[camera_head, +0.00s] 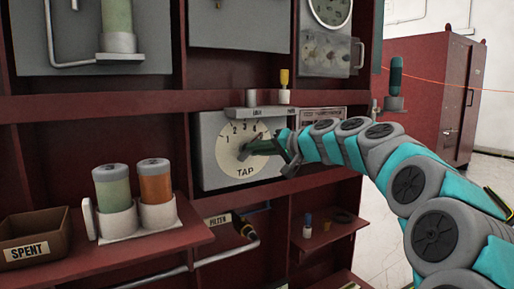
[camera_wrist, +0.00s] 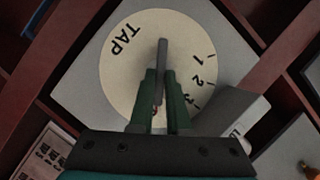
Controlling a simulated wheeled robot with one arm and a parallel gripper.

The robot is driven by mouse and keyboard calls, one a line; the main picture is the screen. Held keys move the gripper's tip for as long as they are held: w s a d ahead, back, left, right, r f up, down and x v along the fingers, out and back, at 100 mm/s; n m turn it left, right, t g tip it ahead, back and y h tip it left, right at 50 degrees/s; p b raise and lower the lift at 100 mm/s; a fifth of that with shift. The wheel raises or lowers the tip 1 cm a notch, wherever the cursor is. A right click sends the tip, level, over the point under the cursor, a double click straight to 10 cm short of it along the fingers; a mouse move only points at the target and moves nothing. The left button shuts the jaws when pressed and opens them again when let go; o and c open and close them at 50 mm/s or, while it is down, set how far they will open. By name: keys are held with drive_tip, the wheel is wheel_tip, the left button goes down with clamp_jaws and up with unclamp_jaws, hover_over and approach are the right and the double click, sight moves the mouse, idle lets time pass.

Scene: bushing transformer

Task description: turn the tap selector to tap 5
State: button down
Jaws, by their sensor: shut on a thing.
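The tap selector is a pale round dial (camera_head: 230,163) marked TAP on a grey plate, with numbers 1 to 4 legible along its top in the head view. The dial also shows in the wrist view (camera_wrist: 120,75), where 1, 2 and 3 read down its right side. My gripper (camera_head: 262,148) is at the dial's face. Its green fingers (camera_wrist: 160,95) are shut on the grey selector handle (camera_wrist: 162,55), one on each side. The handle's visible end lies between the TAP lettering and the 1. The 5 and the handle's other end are hidden by my gripper.
A grey bar (camera_head: 240,113) juts above the dial, with a yellow-topped piece (camera_head: 284,80) beside it. A shelf at left holds green (camera_head: 112,187) and orange (camera_head: 155,182) canisters and a SPENT bin (camera_head: 35,238). A lower right shelf (camera_head: 335,232) holds small parts.

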drive_tip(key=shift+m+y, duration=0.4)
drive_tip(key=shift+m, duration=0.1)
drive_tip(key=shift+d, duration=0.1)
drive_tip(key=c, duration=0.9)
unclamp_jaws()
drive_tip(key=shift+d, duration=0.1)
drive_tip(key=v, duration=0.7)
drive_tip(key=shift+s+d+p, duration=0.2)
drive_tip(key=shift+d+p, duration=0.05)
drive_tip(key=shift+p, duration=0.1)
